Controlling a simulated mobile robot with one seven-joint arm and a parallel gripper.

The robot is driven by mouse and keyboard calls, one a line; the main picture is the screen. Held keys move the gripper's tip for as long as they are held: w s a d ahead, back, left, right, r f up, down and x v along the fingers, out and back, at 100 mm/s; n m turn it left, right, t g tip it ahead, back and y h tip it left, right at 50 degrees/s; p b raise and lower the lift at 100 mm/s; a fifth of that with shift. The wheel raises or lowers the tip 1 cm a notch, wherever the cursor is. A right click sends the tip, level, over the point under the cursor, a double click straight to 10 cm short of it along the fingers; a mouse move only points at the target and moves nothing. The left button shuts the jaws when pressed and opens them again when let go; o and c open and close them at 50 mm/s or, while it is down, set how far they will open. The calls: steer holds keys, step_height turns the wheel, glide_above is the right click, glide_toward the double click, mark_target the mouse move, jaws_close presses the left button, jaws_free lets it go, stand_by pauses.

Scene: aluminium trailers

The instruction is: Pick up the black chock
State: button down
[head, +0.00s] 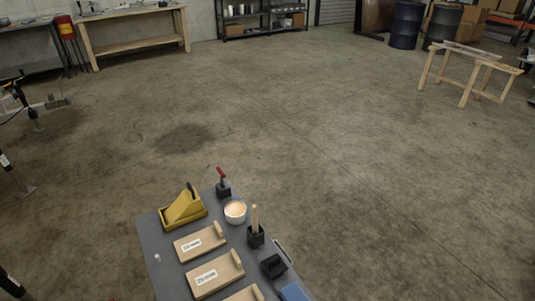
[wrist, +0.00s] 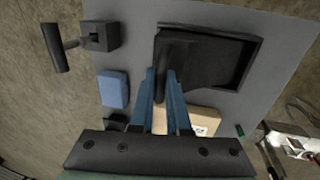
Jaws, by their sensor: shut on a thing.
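The black chock (wrist: 178,50) shows in the wrist view, dark against a shallow black tray (wrist: 250,48) with a raised rim. My gripper (wrist: 161,76) reaches from the bottom of the wrist view with its two blue fingers close together at the near edge of the chock. It is shut on part of the chock, though the dark surfaces blur where the grip lies. The chock is in or just over the tray; I cannot tell whether it touches the bottom. In the head view neither my gripper nor the black chock is clear.
The grey tabletop (head: 152,239) holds a yellow wedge (head: 184,208) in a tray, labelled wooden pieces (head: 200,242), a white bowl (head: 235,212) and black holders. A blue block (wrist: 115,89) and a black holder with a handle (wrist: 97,37) lie left of my fingers. Open floor surrounds the table.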

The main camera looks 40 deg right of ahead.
steer(key=shift+w+r, duration=0.1)
stand_by(0.5)
step_height(320, 180, up, 10)
steer(key=shift+f+p, duration=0.1)
steer(key=shift+p, duration=0.5)
steer(key=w+a+r+n, duration=0.1)
steer(key=w+a, duration=0.2)
steer(key=a, duration=0.7)
steer(key=w+a+r+n, duration=0.1)
steer(key=w+a, duration=0.3)
steer(key=a, duration=0.7)
steer(key=shift+w+a+r+n+p, duration=0.15)
steer(key=shift+w+r+n+p, duration=0.1)
steer(key=shift+r+n+p, duration=0.15)
steer(key=shift+f, duration=0.1)
